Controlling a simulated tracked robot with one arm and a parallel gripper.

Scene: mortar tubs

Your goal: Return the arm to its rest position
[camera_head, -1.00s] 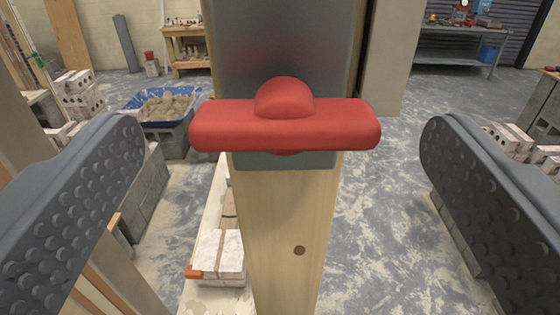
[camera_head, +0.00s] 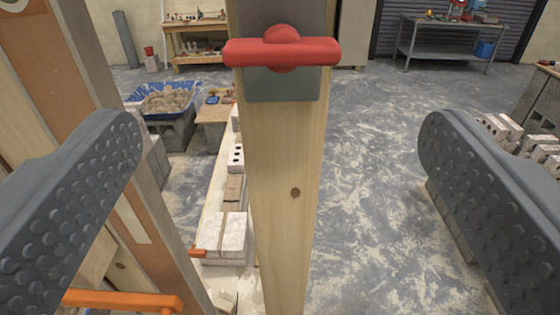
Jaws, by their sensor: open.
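My gripper (camera_head: 280,150) is open, with one dark studded finger at the left and one at the right of the view. Nothing is between the fingers at their own depth that I can see held. Beyond the gap stands an upright wooden post (camera_head: 280,200) with a grey metal plate (camera_head: 281,84) at its top. A red handle (camera_head: 282,52) with a round middle lies across the plate. The handle is apart from both fingers.
At left stand tall boards and an orange bar (camera_head: 125,300). A blue tub (camera_head: 168,99) of rubble sits on blocks. Bricks (camera_head: 222,235) lie on a plank behind the post. A workbench (camera_head: 195,40) and metal table (camera_head: 455,40) stand at the back.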

